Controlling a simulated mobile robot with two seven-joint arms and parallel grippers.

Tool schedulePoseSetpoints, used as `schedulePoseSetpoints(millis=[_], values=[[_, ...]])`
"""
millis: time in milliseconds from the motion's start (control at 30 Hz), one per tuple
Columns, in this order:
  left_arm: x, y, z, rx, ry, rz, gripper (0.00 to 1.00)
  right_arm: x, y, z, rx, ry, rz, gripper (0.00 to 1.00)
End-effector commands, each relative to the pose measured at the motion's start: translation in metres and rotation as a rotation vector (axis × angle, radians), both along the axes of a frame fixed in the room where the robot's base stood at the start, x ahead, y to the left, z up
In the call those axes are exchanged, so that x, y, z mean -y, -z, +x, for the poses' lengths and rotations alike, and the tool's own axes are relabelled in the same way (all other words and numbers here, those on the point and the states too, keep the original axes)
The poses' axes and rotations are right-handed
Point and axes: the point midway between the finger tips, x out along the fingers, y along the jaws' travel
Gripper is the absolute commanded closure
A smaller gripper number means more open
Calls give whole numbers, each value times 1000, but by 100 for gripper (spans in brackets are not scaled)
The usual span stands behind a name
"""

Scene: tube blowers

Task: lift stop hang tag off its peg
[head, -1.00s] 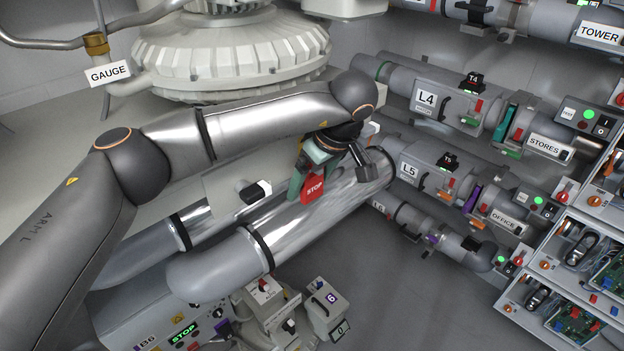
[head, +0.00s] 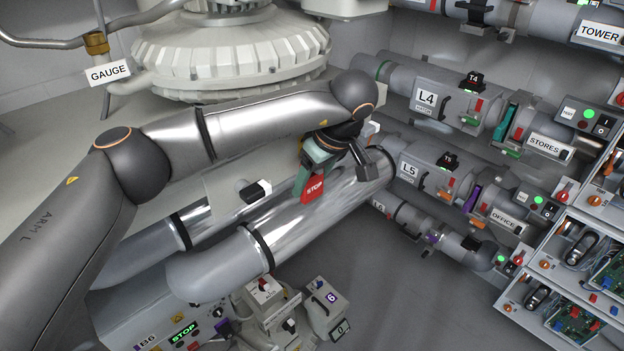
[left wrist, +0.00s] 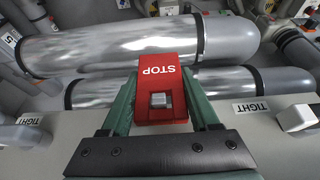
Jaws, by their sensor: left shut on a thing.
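The red stop hang tag (head: 313,189) with white STOP lettering is at my left gripper (head: 312,173), in front of the shiny metal pipes. In the left wrist view the tag (left wrist: 160,73) sits between the two green fingers of my left gripper (left wrist: 158,95), which are shut on its sides. A small grey block, seemingly the peg (left wrist: 161,100), shows in an opening in the tag's lower part. I cannot tell whether the tag is still around it. The peg is hidden in the head view. My right gripper is not in view.
A shiny pipe (head: 325,205) runs close behind the tag. A pale panel in the left wrist view bears a TIGHT label (left wrist: 251,107) and a white lever (left wrist: 297,118) right of the gripper. Labelled tubes such as L5 (head: 409,169) lie to the right. Open floor (head: 400,290) is below.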

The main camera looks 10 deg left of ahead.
Motion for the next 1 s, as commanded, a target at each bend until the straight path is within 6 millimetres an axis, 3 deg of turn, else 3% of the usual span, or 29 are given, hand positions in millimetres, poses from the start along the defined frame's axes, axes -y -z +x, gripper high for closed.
schedulePoseSetpoints(millis=[367,467,1000], values=[[0,-4,1,2,0,-1,100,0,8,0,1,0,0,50],[11,-5,-7,1,4,1,100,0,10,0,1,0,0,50],[108,-5,-77,2,6,1,100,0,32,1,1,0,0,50]])
